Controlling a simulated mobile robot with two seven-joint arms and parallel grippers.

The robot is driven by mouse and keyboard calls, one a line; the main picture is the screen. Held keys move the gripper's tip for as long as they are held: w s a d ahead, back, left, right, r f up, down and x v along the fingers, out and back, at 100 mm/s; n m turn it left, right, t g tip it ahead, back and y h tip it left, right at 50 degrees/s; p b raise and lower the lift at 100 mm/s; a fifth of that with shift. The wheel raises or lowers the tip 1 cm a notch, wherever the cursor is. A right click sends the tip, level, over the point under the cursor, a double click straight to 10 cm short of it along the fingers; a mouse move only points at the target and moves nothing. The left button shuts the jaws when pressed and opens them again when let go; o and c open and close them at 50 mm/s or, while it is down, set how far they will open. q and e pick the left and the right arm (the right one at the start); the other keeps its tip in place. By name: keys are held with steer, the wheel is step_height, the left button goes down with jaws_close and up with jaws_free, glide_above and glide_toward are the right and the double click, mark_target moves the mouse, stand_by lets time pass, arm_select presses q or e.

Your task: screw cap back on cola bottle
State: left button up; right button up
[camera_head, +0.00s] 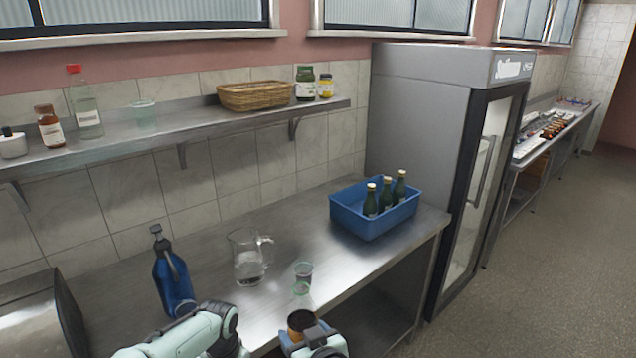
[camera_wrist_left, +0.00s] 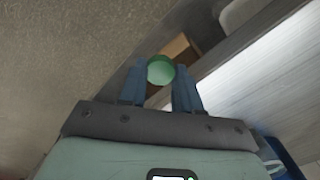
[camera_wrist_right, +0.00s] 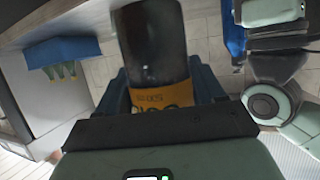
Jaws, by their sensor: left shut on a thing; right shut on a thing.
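The cola bottle (camera_wrist_right: 152,45) is dark, with an orange label (camera_wrist_right: 160,95). My right gripper (camera_wrist_right: 163,78) is shut around it at the label. In the head view, my right gripper (camera_head: 313,340) holds the bottle (camera_head: 300,322) near the front edge of the counter. A green round cap (camera_wrist_left: 160,70) sits between the fingertips of my left gripper (camera_wrist_left: 160,84), which is shut on it. In the head view my left arm comes in at the bottom left, and its fingers and the cap cannot be made out. The bottle's mouth is out of the right wrist view.
On the steel counter (camera_head: 215,268) stand a blue spray bottle (camera_head: 173,281), a glass pitcher (camera_head: 248,263), a small glass (camera_head: 304,271) and a blue crate (camera_head: 362,222) with green bottles. A wall shelf (camera_head: 175,136) carries jars and a basket. A fridge (camera_head: 425,140) stands at right.

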arm_select(q)
steer(key=d+f+n, duration=0.1)
steer(key=w+d+f+n, duration=0.1)
steer(key=f+n, duration=0.1)
stand_by(0.4)
steer(key=shift+d, duration=0.1)
arm_select(e)
steer(key=d+f+m+t+h, duration=0.1)
steer(key=d+f+m+h, duration=0.4)
steer(key=d+f, duration=1.2)
steer(key=d, duration=0.3)
steer(key=shift+s+d+f+h, duration=0.2)
steer(key=shift+s+h, duration=0.05)
steer(key=shift+h, duration=0.15)
steer(key=w+a+f+n+g+y, duration=0.2)
steer(key=a+n+y, duration=0.6)
steer(key=a, duration=0.5)
steer(key=shift+a+f+g+y, duration=0.3)
steer(key=shift+f+g+y, duration=0.15)
steer(key=shift+f, duration=0.5)
